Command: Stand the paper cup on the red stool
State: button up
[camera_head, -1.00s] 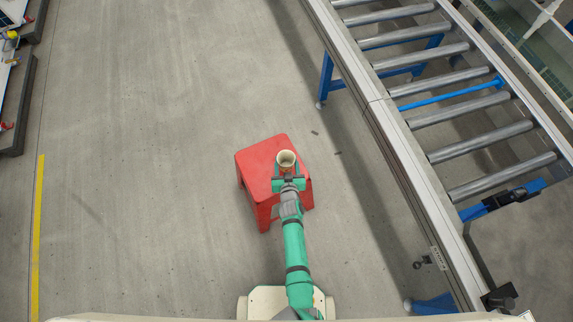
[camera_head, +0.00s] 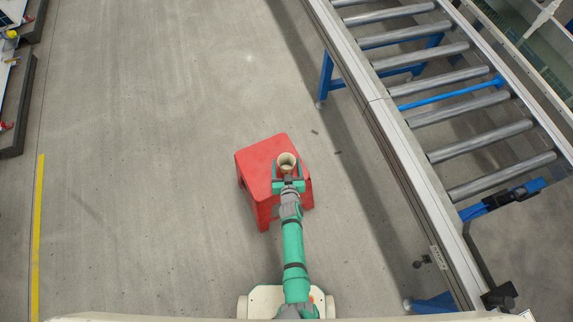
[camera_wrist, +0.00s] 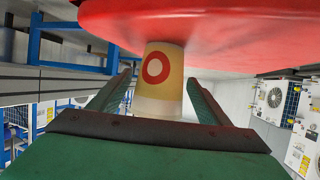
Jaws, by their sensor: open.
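The paper cup (camera_head: 287,161) is cream with a tan band and a red ring mark. It stands upright, mouth up, on the red stool (camera_head: 258,158), near the seat's right side. In the wrist view, which looks upside down, the cup (camera_wrist: 160,82) meets the red seat (camera_wrist: 215,30) at its base. My gripper (camera_head: 287,172) is open, with one finger on each side of the cup.
A roller conveyor (camera_head: 455,110) with a grey side rail and blue legs runs along the right. Dark low platforms (camera_head: 17,95) stand at the far left, near a yellow floor line (camera_head: 38,235). The floor left of and behind the stool is clear.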

jog(key=shift+r, duration=0.1)
jog(key=shift+s+d+r, duration=0.15)
jog(key=shift+s+r, duration=0.05)
jog(key=shift+s, duration=0.2)
jog(key=w+r+v, duration=0.1)
jog(key=r+v, duration=0.2)
jog(key=v, duration=1.3)
jog(key=w+a+r+v, duration=0.1)
jog(key=r+v, duration=0.1)
jog(key=v, duration=1.4)
jog(key=s+r+t, duration=0.1)
jog(key=s+r, duration=0.3)
jog(key=r, duration=0.5)
jog(key=s+a+r+h, duration=0.1)
jog(key=s+r, duration=0.4)
jog(key=r, duration=0.5)
jog(key=shift+s+a+m+t, duration=0.2)
jog(key=shift+a+m+t, duration=0.05)
jog(key=shift+m+t, duration=0.15)
